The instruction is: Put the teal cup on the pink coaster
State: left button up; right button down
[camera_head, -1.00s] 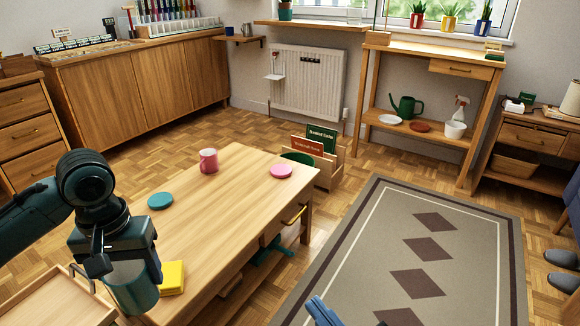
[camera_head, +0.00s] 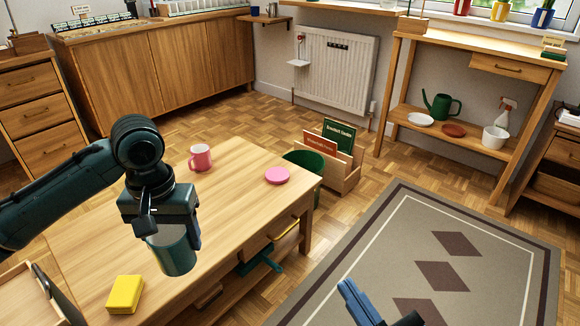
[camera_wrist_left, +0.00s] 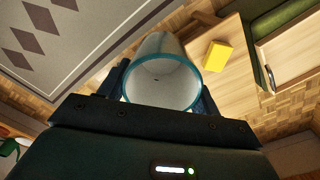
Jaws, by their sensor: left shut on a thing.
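The teal cup (camera_head: 174,252) is held in my left gripper (camera_head: 165,228), above the near part of the wooden table (camera_head: 150,268). In the left wrist view the cup (camera_wrist_left: 163,80) sits between the two fingers, its open rim toward the camera. The pink coaster (camera_head: 277,175) lies flat on the table near its far right corner, apart from the cup, with nothing on it. The teal coaster is not visible in the head view.
A yellow block (camera_head: 125,294) lies at the table's near end. A green bin (camera_head: 304,163) and a book crate (camera_head: 345,176) stand on the floor beyond the table's far right corner.

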aim_at(273, 172)
jog(key=i+l, duration=0.85)
jog(key=i, duration=0.35)
jog(key=i+l, duration=0.1)
jog(key=i, duration=0.3)
